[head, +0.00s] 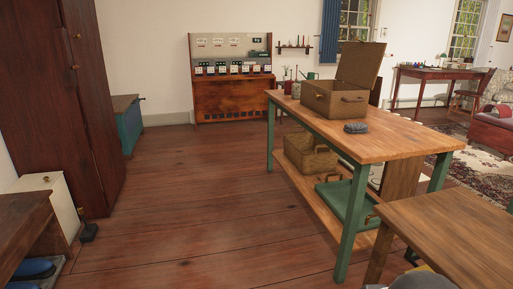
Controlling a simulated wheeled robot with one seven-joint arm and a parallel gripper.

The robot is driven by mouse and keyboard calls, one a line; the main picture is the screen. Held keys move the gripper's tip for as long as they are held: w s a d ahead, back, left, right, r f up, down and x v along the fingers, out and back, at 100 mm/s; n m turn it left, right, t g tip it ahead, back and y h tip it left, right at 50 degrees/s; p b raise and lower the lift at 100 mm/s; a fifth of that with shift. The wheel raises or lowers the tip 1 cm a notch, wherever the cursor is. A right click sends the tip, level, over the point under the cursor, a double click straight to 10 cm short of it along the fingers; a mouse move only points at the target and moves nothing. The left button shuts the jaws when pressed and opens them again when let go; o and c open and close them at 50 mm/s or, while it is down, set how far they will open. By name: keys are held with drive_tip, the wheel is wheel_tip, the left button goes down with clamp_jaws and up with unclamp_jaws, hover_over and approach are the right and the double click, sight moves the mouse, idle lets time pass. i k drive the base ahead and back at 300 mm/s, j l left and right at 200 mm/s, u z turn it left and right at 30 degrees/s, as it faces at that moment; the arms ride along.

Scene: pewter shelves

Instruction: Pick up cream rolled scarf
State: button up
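I cannot make out a cream rolled scarf in the head view. A small dark grey, rounded, ridged bundle (355,128) lies on top of the long wooden table with green legs (400,144). It is dark, not cream, and too small to identify for sure. My gripper is not recognisable in view. A grey rounded shape is cut off by the bottom edge, right of centre, and I cannot tell what it is.
An open wicker box (333,100) stands on the long table. A basket (310,156) and green tray (345,200) sit on its lower shelf. A brown table (450,225) is near right, a dark wardrobe (85,90) left. The middle floor (200,215) is clear.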

sight(296, 88)
drive_tip(key=i+j+u, duration=0.3)
drive_tip(key=i, duration=0.6)
drive_tip(key=i+u, duration=0.25)
drive_tip(key=i, duration=0.7)
